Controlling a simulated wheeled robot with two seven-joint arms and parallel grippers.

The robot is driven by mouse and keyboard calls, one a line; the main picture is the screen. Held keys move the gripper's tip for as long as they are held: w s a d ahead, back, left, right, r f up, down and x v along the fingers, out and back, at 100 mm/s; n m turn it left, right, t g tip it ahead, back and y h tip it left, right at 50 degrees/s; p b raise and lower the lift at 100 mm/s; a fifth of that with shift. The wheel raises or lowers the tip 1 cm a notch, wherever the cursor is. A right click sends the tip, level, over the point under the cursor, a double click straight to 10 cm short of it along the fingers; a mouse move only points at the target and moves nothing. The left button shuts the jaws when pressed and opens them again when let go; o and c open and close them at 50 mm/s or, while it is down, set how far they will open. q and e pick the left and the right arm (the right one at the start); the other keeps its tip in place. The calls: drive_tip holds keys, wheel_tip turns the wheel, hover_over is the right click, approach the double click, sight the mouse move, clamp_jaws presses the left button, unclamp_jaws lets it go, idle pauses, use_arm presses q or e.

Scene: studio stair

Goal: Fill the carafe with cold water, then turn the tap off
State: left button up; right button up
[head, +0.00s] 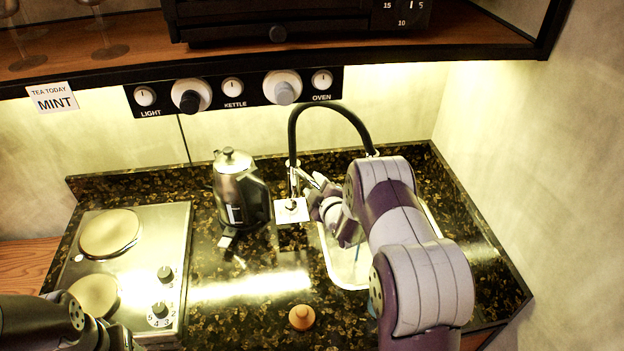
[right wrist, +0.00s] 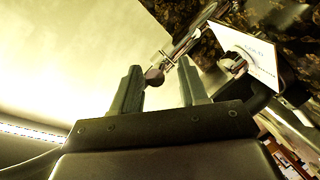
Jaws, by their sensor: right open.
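The tap (head: 293,180) stands at the back of the counter, with a black arched hose. A white label card (head: 291,210) lies at its base. In the right wrist view the card (right wrist: 250,55) reads COLD, and a metal tap lever (right wrist: 180,48) with a rounded end (right wrist: 154,76) shows at the fingertips. My right gripper (head: 318,186) is open beside the tap; in the wrist view its fingers (right wrist: 160,76) stand apart around the lever's end. I cannot tell if they touch it. I cannot make out a carafe or running water. My arm hides part of the sink (head: 347,270).
A steel kettle (head: 240,190) stands left of the tap. A hob (head: 135,255) with two round plates is at the left, near my left arm. A small orange-brown knob-like object (head: 302,317) sits at the front. A control panel (head: 235,91) hangs under the shelf.

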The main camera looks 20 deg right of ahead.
drive_tip(key=shift+w+d+f, duration=0.2)
drive_tip(key=shift+w, duration=0.35)
drive_tip(key=shift+w+d+f, duration=0.15)
drive_tip(key=shift+w, duration=0.45)
drive_tip(key=shift+a, duration=0.25)
drive_tip(key=shift+d, duration=0.1)
clamp_jaws()
drive_tip(key=d+n+y+b, duration=0.1)
drive_tip(key=y+b, duration=0.1)
drive_tip(key=w+d+n+y+b, duration=0.1)
drive_tip(key=n+y+b, duration=0.1)
drive_tip(key=y, duration=0.1)
drive_tip(key=shift+d+r+n+g, duration=0.1)
drive_tip(key=shift+d+n+g, duration=0.1)
drive_tip(key=shift+n+g, duration=0.1)
